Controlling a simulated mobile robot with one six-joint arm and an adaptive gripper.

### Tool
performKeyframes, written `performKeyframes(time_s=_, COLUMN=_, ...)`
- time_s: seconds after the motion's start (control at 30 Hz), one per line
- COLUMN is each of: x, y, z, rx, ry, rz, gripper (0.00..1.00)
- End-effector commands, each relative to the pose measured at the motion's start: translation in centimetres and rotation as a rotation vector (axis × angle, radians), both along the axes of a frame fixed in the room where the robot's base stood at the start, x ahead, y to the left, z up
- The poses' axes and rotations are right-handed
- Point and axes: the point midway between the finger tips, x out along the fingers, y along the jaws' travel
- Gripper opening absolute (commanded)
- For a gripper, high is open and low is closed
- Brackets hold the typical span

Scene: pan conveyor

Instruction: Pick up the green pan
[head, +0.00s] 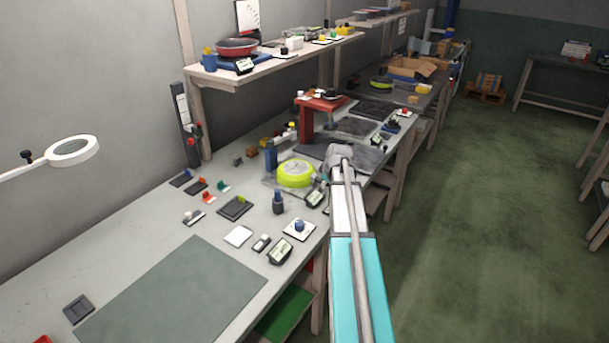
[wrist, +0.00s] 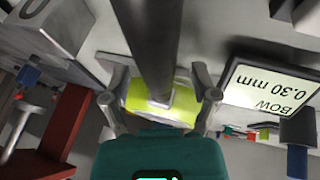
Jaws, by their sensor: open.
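The yellow-green pan (head: 295,173) rests bottom up on a small stand on the workbench in the head view. Its bright side (wrist: 135,98) also shows between my fingers in the wrist view. A dark round bar, apparently its handle (wrist: 150,40), runs from the top of the wrist view to the pan's side. My gripper (wrist: 160,78) is open, with one finger on each side of this bar and space left between. In the head view my wrist is just right of the pan, and the fingertips are hard to make out.
A red press stand (head: 318,115) stands behind the pan. A second green pan (head: 381,82) lies farther back, and a red pan (head: 236,46) sits on the shelf. The grey mat (head: 170,300) is clear.

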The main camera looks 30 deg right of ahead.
Motion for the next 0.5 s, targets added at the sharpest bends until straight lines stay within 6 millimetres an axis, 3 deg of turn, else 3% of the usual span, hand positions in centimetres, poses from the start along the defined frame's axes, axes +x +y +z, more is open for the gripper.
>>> performKeyframes(time_s=0.13, x=-0.01, y=-0.01, z=0.01, rx=0.000, ry=0.000, rz=0.000, gripper=0.73)
performKeyframes(time_s=0.5, x=-0.03, y=-0.02, z=0.00, rx=0.000, ry=0.000, rz=0.000, gripper=0.05)
